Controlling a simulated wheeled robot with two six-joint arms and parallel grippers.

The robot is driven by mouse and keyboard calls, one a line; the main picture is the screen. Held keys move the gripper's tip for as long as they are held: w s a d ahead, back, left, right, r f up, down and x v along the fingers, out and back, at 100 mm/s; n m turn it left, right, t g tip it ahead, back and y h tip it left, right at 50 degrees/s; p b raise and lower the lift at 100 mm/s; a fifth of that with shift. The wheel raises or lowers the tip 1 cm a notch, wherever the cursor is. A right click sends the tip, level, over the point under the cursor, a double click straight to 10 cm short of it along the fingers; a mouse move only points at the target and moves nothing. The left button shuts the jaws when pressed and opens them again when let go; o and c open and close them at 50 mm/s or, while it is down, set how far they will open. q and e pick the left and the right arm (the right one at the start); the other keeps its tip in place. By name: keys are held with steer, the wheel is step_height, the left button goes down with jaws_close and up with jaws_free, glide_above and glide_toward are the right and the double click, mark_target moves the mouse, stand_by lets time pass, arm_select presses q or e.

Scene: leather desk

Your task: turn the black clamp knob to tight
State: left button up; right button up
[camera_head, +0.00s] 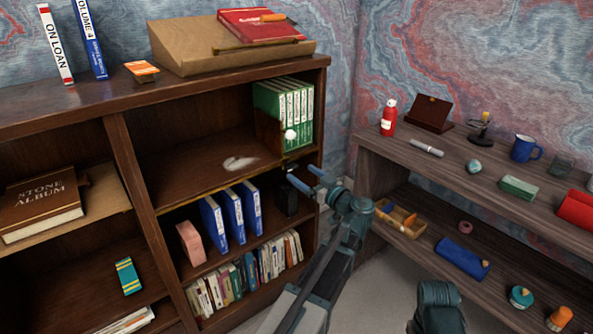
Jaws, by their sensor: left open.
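My left gripper (301,174) reaches toward the right end of the bookcase, its two blue fingers apart and nothing seen between them. A small dark part (289,164) shows at the shelf edge just beyond the fingertips. It may be the black clamp knob, but it is too small to tell, and so is whether the fingers touch it. A black box-like object (287,199) stands on the shelf below, right of the blue binders (230,214), close under the fingers. My right gripper is not in view; only a piece of my arm shows at the bottom.
The wooden bookcase (118,141) holds green-white volumes (298,116), a pink block (191,243) and a row of thin books (246,268). At right, a two-level bench (458,174) carries a red bottle (388,118), a blue mug (524,148) and a wooden tray (400,218).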

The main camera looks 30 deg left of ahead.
mark_target(293, 167)
arm_select(q)
steer(key=shift+x, duration=2)
steer(key=c, duration=1.4)
